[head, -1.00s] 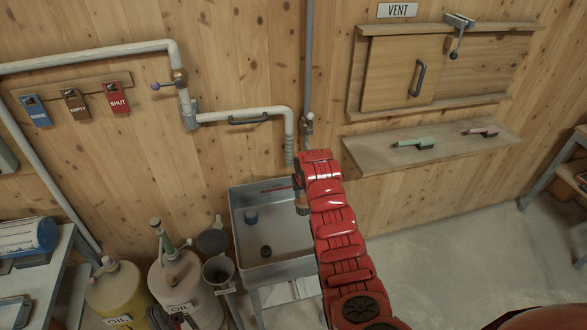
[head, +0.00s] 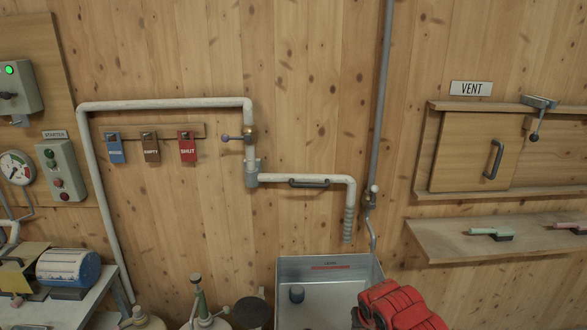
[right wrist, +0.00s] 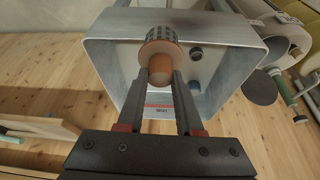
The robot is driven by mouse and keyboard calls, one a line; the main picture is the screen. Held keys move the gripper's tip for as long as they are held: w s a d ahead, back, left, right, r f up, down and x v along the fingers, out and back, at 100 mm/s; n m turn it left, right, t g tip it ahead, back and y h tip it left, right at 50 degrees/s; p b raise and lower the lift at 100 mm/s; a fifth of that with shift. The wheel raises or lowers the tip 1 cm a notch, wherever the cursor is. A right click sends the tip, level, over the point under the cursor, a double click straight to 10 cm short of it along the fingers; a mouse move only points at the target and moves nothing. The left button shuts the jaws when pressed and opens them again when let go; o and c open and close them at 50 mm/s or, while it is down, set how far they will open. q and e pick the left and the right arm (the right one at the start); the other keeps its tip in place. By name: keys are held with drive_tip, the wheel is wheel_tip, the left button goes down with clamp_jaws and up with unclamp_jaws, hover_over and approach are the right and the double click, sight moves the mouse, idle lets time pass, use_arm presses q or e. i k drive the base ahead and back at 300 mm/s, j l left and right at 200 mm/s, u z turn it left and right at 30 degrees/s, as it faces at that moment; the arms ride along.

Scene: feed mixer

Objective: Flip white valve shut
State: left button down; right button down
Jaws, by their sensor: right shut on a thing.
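A small valve with a white knob (head: 373,188) sits on the grey vertical pipe, right of the white pipe's ribbed spout. Its knob stands at the top of the fitting; I cannot tell if it is open or shut. My right gripper (right wrist: 161,80) is shut on an orange-brown cylinder (right wrist: 160,66) with a grey knurled collar, above the metal basin (right wrist: 118,75). In the head view my right arm is low, in front of the basin's right side (head: 379,272), well below the white knob. My left gripper is not in view.
Another valve with a purple-knobbed lever (head: 226,138) sits on the white pipe (head: 165,104). A red SHUT tag (head: 187,149) hangs on the wall. A shelf (head: 500,240) juts out at right. The wall around the white knob is clear.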

sight(372, 205)
drive_tip(key=i+z, duration=0.15)
drive_tip(key=z, duration=0.2)
drive_tip(key=i+z, duration=0.15)
drive_tip(key=z, duration=0.2)
drive_tip(key=i+j+z, duration=0.15)
drive_tip(key=z, duration=0.2)
